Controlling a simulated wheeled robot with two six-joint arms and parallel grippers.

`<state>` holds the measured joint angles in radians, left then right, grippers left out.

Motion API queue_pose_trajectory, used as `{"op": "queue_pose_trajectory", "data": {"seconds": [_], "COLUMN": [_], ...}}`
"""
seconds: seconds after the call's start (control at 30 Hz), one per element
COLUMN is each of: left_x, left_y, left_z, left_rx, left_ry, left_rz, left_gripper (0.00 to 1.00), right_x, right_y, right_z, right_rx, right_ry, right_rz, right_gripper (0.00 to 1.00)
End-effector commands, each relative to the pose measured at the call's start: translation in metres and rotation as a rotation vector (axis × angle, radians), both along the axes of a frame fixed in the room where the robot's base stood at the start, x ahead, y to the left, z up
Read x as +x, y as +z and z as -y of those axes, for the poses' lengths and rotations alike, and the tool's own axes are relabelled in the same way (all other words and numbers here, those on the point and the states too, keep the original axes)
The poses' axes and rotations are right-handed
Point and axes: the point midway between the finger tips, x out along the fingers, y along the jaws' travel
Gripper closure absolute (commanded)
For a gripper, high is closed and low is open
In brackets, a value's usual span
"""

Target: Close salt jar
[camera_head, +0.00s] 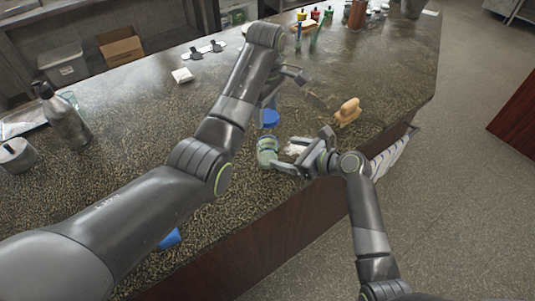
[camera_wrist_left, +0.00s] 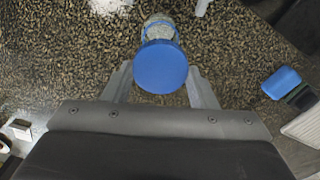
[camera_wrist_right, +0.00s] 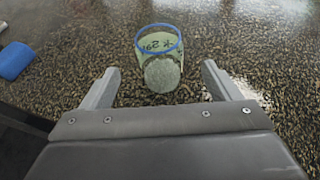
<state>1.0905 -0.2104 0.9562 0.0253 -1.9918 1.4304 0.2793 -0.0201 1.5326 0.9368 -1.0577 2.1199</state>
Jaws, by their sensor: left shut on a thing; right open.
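The blue lid (camera_head: 270,118) is held by my left gripper (camera_head: 270,104), which is shut on it. In the left wrist view the lid (camera_wrist_left: 160,67) sits between the fingertips. The greenish glass salt jar (camera_head: 267,152) has a blue rim and pale contents. In the left wrist view the jar (camera_wrist_left: 159,26) shows just beyond the lid, partly covered by it. My right gripper (camera_wrist_right: 158,80) is open, with its fingers spread to either side of the jar (camera_wrist_right: 158,60) in the right wrist view.
A tan wooden-looking object (camera_head: 348,111) lies to the right. A grey pump bottle (camera_head: 62,115) stands at the left. A blue item (camera_head: 168,239) lies near the front edge.

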Motion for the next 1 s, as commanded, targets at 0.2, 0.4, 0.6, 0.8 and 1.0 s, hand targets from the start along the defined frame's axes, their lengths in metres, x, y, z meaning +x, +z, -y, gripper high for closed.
{"op": "queue_pose_trajectory", "data": {"seconds": [0.2, 0.4, 0.6, 0.8, 1.0], "left_x": [0.0, 0.0, 0.0, 0.0, 0.0], "left_y": [0.0, 0.0, 0.0, 0.0, 0.0], "left_z": [0.0, 0.0, 0.0, 0.0, 0.0], "left_rx": [0.0, 0.0, 0.0, 0.0, 0.0], "left_ry": [0.0, 0.0, 0.0, 0.0, 0.0], "left_rz": [0.0, 0.0, 0.0, 0.0, 0.0], "left_gripper": [0.69, 0.69, 0.69, 0.69, 0.69], "right_x": [0.02, 0.034, 0.042, 0.043, 0.043], "right_y": [-0.014, -0.024, -0.029, -0.03, -0.03], "right_z": [-0.028, -0.048, -0.058, -0.06, -0.06], "right_rx": [0.001, 0.0, 0.0, -0.001, -0.001], "right_ry": [0.001, 0.002, 0.001, 0.0, 0.0], "right_rz": [-0.001, -0.001, 0.0, 0.001, 0.001], "right_gripper": [0.17, 0.17, 0.17, 0.17, 0.18]}}
